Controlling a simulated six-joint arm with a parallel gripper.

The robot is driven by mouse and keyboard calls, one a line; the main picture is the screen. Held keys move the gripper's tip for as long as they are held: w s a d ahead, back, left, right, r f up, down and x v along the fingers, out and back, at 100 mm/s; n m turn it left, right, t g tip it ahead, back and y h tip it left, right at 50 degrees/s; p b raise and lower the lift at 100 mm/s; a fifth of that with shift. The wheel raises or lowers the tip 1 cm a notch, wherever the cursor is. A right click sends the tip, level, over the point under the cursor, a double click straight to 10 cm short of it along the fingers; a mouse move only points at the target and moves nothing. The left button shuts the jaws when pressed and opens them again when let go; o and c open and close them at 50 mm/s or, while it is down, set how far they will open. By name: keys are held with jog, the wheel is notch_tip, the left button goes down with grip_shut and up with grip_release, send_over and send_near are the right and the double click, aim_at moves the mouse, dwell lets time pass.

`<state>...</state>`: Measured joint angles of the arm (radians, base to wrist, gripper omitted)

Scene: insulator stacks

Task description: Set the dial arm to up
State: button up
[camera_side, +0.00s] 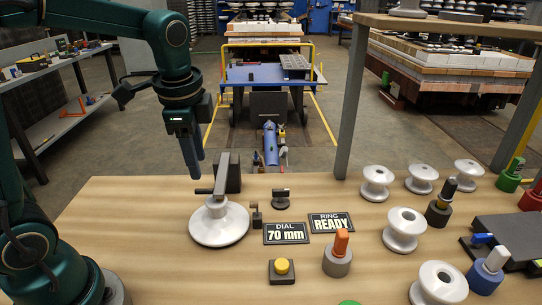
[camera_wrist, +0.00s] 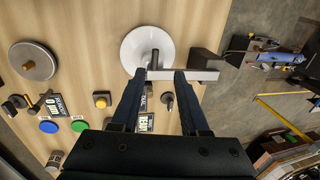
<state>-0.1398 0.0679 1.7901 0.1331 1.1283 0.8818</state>
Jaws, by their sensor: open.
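A light grey bar, which looks like the dial arm (camera_side: 222,178), reaches from a dark block (camera_side: 228,170) over a white disc (camera_side: 219,228). A short dark rod (camera_side: 203,191) sticks out from it on the left. In the wrist view the bar (camera_wrist: 200,76) runs across in front of the fingers, with the rod (camera_wrist: 154,60) crossing it above the disc (camera_wrist: 143,38). My gripper (camera_side: 196,174) points down beside the bar, left of it in the side view. In the wrist view its fingers (camera_wrist: 159,75) are apart with nothing held. Whether they touch the bar I cannot tell.
A sign reading DIAL 70 mm (camera_side: 286,234) and one reading RING READY (camera_side: 331,223) lie right of the disc. A small black knob (camera_side: 281,199), a yellow button (camera_side: 282,267) and an orange-handled piece (camera_side: 338,255) stand nearby. White insulators (camera_side: 404,231) fill the right side.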

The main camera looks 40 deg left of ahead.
aim_at(202, 190)
notch_tip(202, 190, down, 6)
jog(key=shift+a, duration=0.1)
notch_tip(202, 190, up, 8)
jog(key=s+d+t, duration=0.1)
jog(key=s+d, duration=0.1)
jog(key=s+d+f+n+t+h, duration=0.1)
jog(key=s+d+n+t, duration=0.2)
jog(key=s+n, duration=0.5)
jog(key=shift+s+d+f+h, duration=0.25)
jog(key=shift+d+f+h, duration=0.1)
jog(key=shift+d, duration=0.35)
jog(key=shift+n, duration=0.5)
